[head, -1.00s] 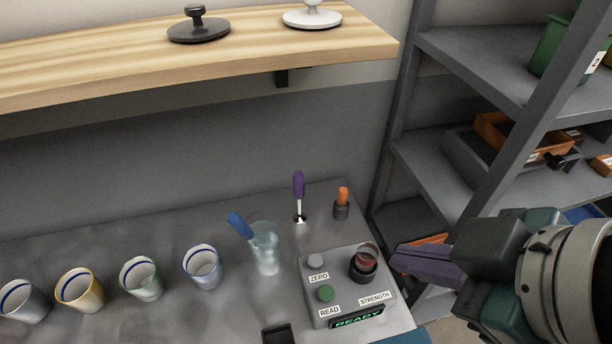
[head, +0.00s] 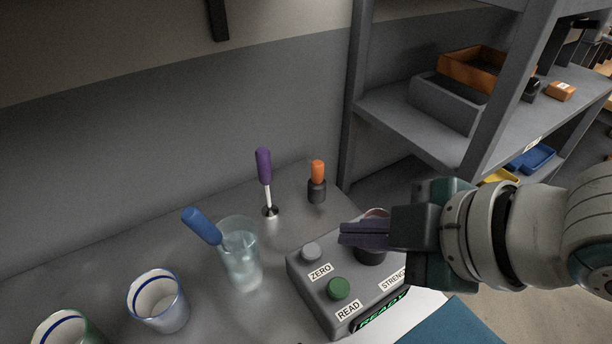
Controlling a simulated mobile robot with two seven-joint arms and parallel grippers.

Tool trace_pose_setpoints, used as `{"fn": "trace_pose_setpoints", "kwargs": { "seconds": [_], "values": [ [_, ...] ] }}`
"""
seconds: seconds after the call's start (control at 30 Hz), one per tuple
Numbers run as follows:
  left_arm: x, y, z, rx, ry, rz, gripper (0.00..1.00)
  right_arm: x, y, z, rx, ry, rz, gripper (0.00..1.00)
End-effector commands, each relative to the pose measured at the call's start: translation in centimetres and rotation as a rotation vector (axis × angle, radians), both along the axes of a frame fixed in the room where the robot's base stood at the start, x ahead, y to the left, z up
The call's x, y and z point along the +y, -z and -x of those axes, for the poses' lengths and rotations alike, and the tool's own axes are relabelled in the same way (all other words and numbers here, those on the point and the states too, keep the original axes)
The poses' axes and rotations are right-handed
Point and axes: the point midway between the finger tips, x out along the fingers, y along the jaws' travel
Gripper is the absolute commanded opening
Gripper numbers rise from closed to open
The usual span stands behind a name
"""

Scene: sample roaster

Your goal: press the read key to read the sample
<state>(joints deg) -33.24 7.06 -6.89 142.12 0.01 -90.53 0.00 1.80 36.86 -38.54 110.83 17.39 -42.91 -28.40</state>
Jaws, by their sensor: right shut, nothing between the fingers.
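The grey strength meter (head: 326,303) sits at the table's right end. Its green READ key (head: 339,288) is at the front left, with the grey ZERO key (head: 311,251) behind it. Its display (head: 382,310) glows green with READY. A dark round holder (head: 371,257) on the meter has a reddish-brown sample in a cup (head: 376,213), partly hidden by my gripper. My right gripper (head: 343,233) comes in from the right. Its purple fingers are shut and empty, above or in front of the holder, behind and right of the READ key. My left gripper is not in view.
A glass of water (head: 240,262) with a blue-handled tool (head: 202,226) stands left of the meter. A purple-handled tool (head: 264,167) and an orange-topped holder (head: 317,183) stand behind. Cups (head: 158,302) stand at left. Shelves (head: 430,125) rise at back right.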

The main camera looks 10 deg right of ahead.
Motion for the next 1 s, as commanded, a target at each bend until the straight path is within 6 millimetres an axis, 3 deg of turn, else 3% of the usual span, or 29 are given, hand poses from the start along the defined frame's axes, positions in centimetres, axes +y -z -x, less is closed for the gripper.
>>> {"fn": "trace_pose_setpoints", "kwargs": {
  "seconds": [0.27, 0.7, 1.0],
  "values": [
    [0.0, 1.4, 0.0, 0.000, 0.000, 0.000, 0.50, 0.0, 1.3, 0.0, 0.000, 0.001, -0.001, 0.00],
    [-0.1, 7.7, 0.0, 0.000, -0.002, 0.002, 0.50, 0.0, 7.0, 0.1, 0.000, 0.000, 0.000, 0.00],
    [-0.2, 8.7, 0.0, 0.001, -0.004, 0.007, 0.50, 0.0, 8.9, 0.0, 0.000, 0.001, -0.001, 0.00]
  ]
}}
